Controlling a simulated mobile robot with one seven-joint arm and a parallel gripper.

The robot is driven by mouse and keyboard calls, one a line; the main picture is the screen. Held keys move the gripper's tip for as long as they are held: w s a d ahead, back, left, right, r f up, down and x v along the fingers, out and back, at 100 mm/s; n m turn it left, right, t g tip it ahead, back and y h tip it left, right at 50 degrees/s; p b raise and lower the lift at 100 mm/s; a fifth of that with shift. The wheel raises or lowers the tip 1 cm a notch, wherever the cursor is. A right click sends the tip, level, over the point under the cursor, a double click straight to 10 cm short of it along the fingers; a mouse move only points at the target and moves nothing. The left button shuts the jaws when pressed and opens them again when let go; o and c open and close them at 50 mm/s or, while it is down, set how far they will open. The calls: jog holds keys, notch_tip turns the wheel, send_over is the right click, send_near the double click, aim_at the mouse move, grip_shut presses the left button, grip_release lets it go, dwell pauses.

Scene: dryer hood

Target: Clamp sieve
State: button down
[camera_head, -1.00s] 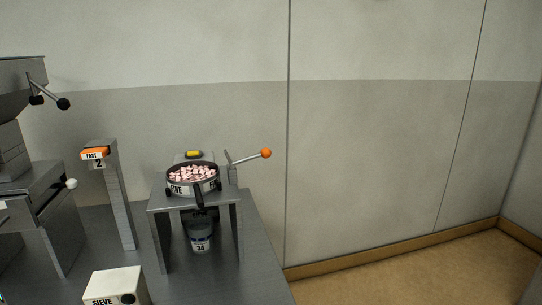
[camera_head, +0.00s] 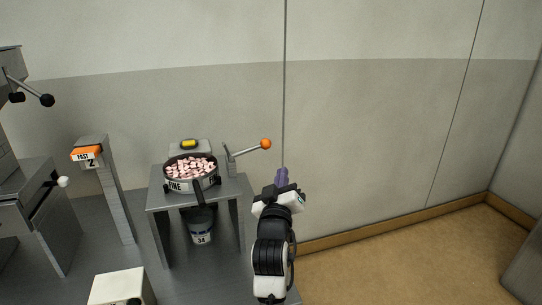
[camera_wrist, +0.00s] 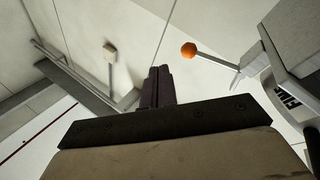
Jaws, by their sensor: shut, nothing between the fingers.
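The round sieve (camera_head: 180,185), marked FINE and full of pink pieces, sits on a grey metal stand (camera_head: 158,203). Its dark handle points to the front. A clamp lever (camera_head: 245,152) with an orange ball knob (camera_head: 266,144) rises at the stand's right side and slants up to the right. My gripper (camera_head: 282,176) is shut and empty, to the right of the stand and below the orange knob, apart from it. In the wrist view my gripper's fingers (camera_wrist: 158,76) are together; the orange knob (camera_wrist: 188,50) is just to their right, and the sieve's FINE label (camera_wrist: 290,95) is at the right.
A bucket (camera_head: 201,228) marked 34 stands under the stand. A white box (camera_head: 118,288) lies at the front. A post (camera_head: 115,190) with an orange FAST 2 sign (camera_head: 87,153) and a grey machine (camera_head: 45,215) stand to the left. Open floor lies to the right.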

aim_at(265, 143)
jog(key=w+d+f+n+t+h, duration=0.25)
jog(key=d+n, duration=0.45)
jog(key=n, duration=0.4)
jog(key=a+f+n+y, duration=0.2)
jog(key=f+n+y, duration=0.2)
jog(key=n, duration=0.9)
jog(key=a+f+n+y, duration=0.3)
jog(key=f+n+y, duration=0.1)
jog(key=n+y, duration=0.7)
jog(key=n, duration=0.3)
jog(key=shift+w+a+f+g, duration=0.25)
jog(key=shift+w+a+g, duration=0.05)
jog(key=shift+w+g, duration=0.05)
jog(key=s+r+p+x, duration=0.1)
jog(key=p+x, duration=0.5)
jog(key=x, duration=0.7)
jog(key=shift+s+r, duration=0.4)
jog(key=shift+r, duration=0.35)
